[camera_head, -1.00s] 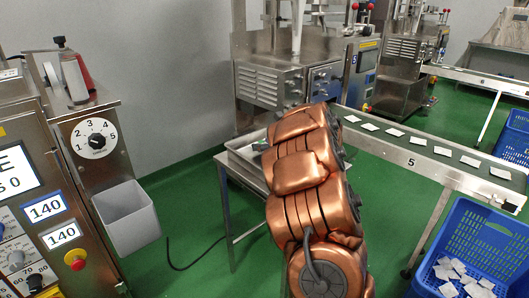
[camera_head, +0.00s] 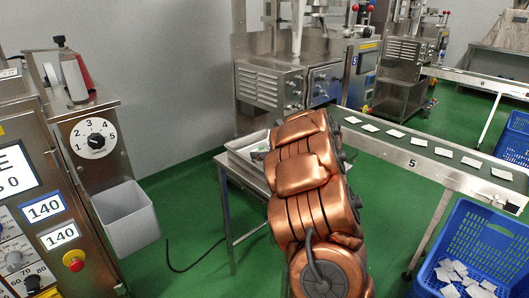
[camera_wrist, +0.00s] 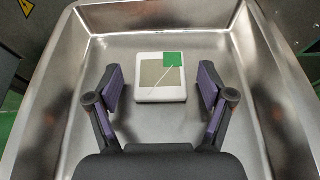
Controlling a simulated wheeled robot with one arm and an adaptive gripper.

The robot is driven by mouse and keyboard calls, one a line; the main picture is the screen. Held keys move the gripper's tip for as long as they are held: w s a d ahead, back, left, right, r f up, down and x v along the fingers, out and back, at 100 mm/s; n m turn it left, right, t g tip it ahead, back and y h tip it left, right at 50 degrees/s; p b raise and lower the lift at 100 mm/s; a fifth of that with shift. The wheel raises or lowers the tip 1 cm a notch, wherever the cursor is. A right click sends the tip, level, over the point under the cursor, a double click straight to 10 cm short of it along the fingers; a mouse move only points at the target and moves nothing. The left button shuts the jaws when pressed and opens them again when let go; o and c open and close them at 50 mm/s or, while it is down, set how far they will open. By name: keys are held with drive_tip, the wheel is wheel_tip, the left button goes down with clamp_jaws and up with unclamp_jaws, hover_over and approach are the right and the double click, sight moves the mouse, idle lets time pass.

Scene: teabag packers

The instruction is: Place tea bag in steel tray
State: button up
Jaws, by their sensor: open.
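The tea bag (camera_wrist: 160,76), a flat white square with a beige panel, a green tag and a thin string, shows in the wrist view inside the steel tray, seemingly flat on its floor. The shiny steel tray (camera_wrist: 215,18) has raised sloping walls around it. My gripper (camera_wrist: 160,84) is open over the tray, one finger on each side of the tea bag, with visible gaps and no grip on it. In the head view the tray (camera_head: 232,158) sits on a small metal table, partly hidden by my copper arm, which also hides my gripper.
A conveyor (camera_head: 425,165) with several white tea bags runs along the right. Blue crates (camera_head: 470,232) stand at the lower right. A control panel machine (camera_head: 60,190) with a grey bin (camera_head: 125,218) is at the left. Green floor is open between bin and table.

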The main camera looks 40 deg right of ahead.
drive_tip(key=shift+r, duration=0.1)
drive_tip(key=shift+s+r+p, duration=0.1)
drive_tip(key=shift+r+p, duration=0.05)
drive_tip(key=shift+p, duration=0.15)
drive_tip(key=v, duration=1.1)
drive_tip(key=shift+s+p, duration=0.4)
drive_tip(key=shift+s, duration=0.05)
